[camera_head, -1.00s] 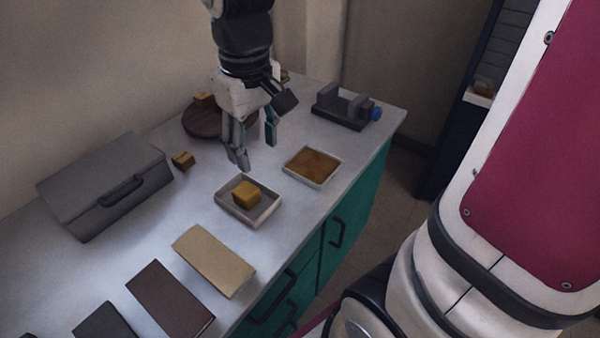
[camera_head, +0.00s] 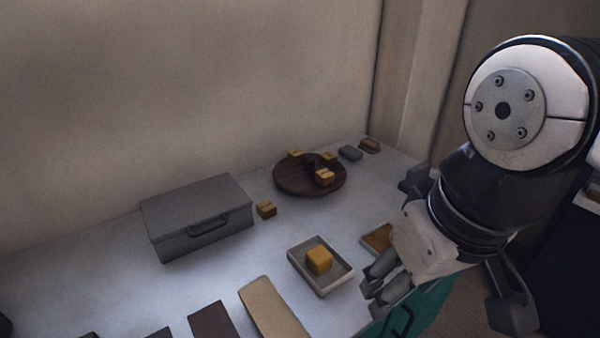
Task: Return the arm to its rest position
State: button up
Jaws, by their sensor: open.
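My gripper (camera_head: 385,288) is at the right of the view, beside the front edge of the counter, with its fingers apart and nothing seen between them. My arm (camera_head: 505,130) rises above it and fills the right side. A grey tray (camera_head: 341,279) with a yellow block (camera_head: 319,260) in it lies just left of my fingers. A second tray with a brown bottom (camera_head: 379,238) is partly hidden behind my gripper.
A grey lidded box (camera_head: 200,215) stands at the back left, with a small yellow block (camera_head: 266,209) beside it. A dark round board (camera_head: 290,185) carries several yellow blocks. Flat panels, one tan (camera_head: 272,310), lie along the front. A wall (camera_head: 180,90) closes the back.

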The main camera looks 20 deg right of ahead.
notch_tip(320, 180, up, 8)
jog(key=t+p, duration=0.1)
jog(key=p, duration=0.5)
jog(key=shift+f+t, duration=0.15)
jog(key=shift+t, duration=0.15)
